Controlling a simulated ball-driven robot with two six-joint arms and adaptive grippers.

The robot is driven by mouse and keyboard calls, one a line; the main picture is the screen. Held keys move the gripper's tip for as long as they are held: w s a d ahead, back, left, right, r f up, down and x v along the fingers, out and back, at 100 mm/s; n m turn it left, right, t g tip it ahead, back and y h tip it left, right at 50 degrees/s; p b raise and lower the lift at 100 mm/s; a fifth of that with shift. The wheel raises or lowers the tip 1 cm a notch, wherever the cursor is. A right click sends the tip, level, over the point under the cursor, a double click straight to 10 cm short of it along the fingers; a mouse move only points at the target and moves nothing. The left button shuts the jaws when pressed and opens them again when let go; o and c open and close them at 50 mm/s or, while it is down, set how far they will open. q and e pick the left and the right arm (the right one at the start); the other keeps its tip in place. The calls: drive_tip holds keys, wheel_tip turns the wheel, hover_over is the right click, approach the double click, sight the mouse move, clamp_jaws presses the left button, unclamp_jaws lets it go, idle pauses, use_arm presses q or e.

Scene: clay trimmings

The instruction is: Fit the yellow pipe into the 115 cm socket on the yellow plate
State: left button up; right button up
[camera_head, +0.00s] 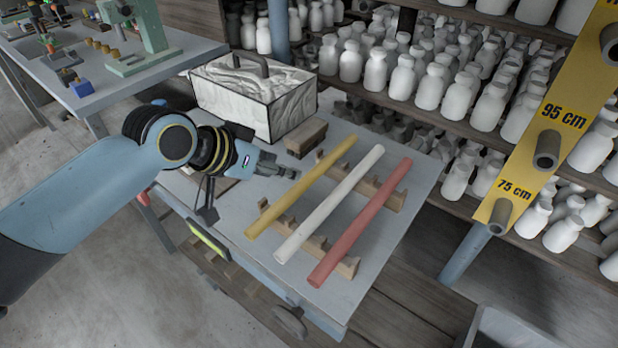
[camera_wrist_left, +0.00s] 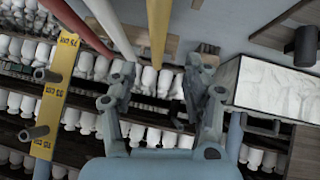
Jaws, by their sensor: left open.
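The yellow pipe (camera_head: 303,185) lies slanted across wooden rests on the table, left of a white and a red pipe. It also shows at the top of the left wrist view (camera_wrist_left: 158,28). My left gripper (camera_head: 287,170) is open and empty, just left of the yellow pipe's middle and apart from it. In the left wrist view its two fingers (camera_wrist_left: 160,78) are spread, with the pipe's visible end above them. The yellow plate (camera_head: 524,155) stands at the right with grey sockets; 75 cm and 95 cm are readable. The wrist view shows the plate (camera_wrist_left: 55,95), its labels too small to read surely. My right gripper is out of view.
The white pipe (camera_head: 330,203) and red pipe (camera_head: 360,222) lie beside the yellow one. A marbled box with a handle (camera_head: 254,95) and a wooden block (camera_head: 306,137) stand behind my left gripper. Shelves of white bottles (camera_head: 430,85) rise behind the table (camera_head: 414,182).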

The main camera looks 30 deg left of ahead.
sight(305, 177)
use_arm(q)
drive_tip(key=x, duration=0.8)
drive_tip(key=shift+d+f, duration=0.15)
drive_tip(key=shift+d, duration=0.05)
clamp_jaws()
